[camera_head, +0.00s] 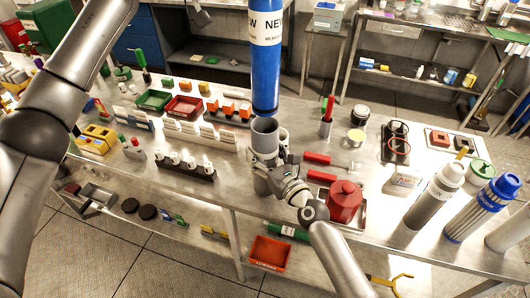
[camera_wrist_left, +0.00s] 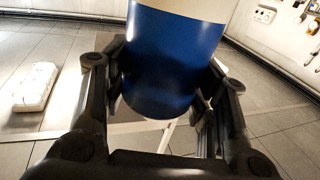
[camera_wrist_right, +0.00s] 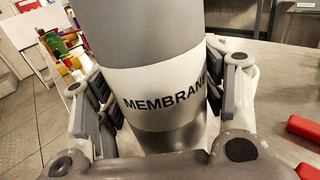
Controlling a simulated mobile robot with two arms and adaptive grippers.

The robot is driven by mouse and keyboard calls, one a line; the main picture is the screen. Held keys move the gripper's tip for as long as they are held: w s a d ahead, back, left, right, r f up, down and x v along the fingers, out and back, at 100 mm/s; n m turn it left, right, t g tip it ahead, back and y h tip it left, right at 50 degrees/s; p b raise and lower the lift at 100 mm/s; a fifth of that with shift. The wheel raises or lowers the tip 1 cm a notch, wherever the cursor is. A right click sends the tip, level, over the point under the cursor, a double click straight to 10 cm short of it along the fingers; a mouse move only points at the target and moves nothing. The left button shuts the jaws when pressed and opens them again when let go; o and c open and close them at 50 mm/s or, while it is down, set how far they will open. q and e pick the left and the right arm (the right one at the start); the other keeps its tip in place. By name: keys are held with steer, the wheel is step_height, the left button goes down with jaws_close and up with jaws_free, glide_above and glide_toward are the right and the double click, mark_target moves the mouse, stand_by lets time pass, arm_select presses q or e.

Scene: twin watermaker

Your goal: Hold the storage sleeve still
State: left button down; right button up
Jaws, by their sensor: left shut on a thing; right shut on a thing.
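The storage sleeve (camera_head: 264,134) is a grey upright tube with an open top, standing at the middle of the bench. My right gripper (camera_head: 272,176) is shut around it. In the right wrist view the sleeve (camera_wrist_right: 150,45) fills the space between the fingers, with a white band reading "MEMBRANE". A blue cylinder (camera_head: 265,75) with a white "NEW" label hangs upright, its lower end just above the sleeve's mouth. In the left wrist view my left gripper (camera_wrist_left: 165,85) is shut on this blue cylinder (camera_wrist_left: 170,50). The left gripper is outside the head view.
A red canister (camera_head: 344,201) and red-handled tools (camera_head: 318,158) lie right of the sleeve. A black rack of white pieces (camera_head: 186,167) is to the left. A grey cylinder (camera_head: 433,197) and a blue-capped one (camera_head: 483,207) stand at the right.

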arm_select(q)
steer(key=shift+r, duration=0.15)
steer(key=c, duration=1.2)
jaws_free()
steer(key=shift+c, duration=1.5)
steer(key=shift+f, duration=1.65)
